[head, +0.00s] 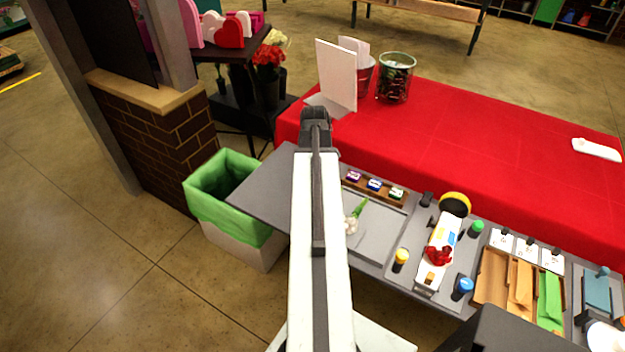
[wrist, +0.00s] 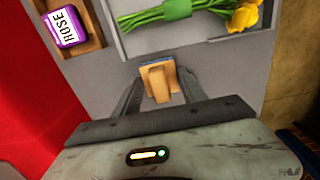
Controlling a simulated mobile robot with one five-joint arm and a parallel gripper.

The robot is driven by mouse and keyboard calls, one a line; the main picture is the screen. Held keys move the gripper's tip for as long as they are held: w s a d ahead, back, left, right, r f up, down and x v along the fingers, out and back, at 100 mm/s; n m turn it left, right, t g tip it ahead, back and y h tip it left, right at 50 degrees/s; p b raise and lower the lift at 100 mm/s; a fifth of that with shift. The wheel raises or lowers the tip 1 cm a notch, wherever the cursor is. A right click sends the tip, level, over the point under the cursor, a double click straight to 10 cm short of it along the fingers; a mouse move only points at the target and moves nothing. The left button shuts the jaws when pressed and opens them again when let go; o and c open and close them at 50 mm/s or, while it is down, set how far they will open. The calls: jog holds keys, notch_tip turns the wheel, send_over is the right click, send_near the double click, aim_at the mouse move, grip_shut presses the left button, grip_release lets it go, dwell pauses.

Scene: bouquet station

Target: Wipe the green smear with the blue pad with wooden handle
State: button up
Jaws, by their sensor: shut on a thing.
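My gripper (wrist: 159,77) is shut on the blue pad with wooden handle (wrist: 157,82) in the wrist view. The tan handle sits between the two dark fingers, and a thin strip of blue shows at its far edge. The pad is over the bare grey counter (wrist: 215,72); I cannot tell whether it touches it. In the head view my arm hides the gripper and the pad. I see no green smear in either view; it may be hidden under the pad or behind my arm.
A grey tray (head: 378,246) holds a green-wrapped bouquet (wrist: 178,10). A wooden rack (head: 375,188) of small labelled boxes stands behind it. A yellow-topped bottle (head: 401,259) is right of the tray. A green-lined bin (head: 235,200) stands left, and a red-covered table (head: 460,135) behind.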

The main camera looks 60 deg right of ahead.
jog(key=shift+r+p, duration=2.85)
jog(key=shift+r, duration=0.1)
notch_tip(320, 180, up, 3)
jog(key=p, duration=0.3)
jog(key=shift+r, duration=0.15)
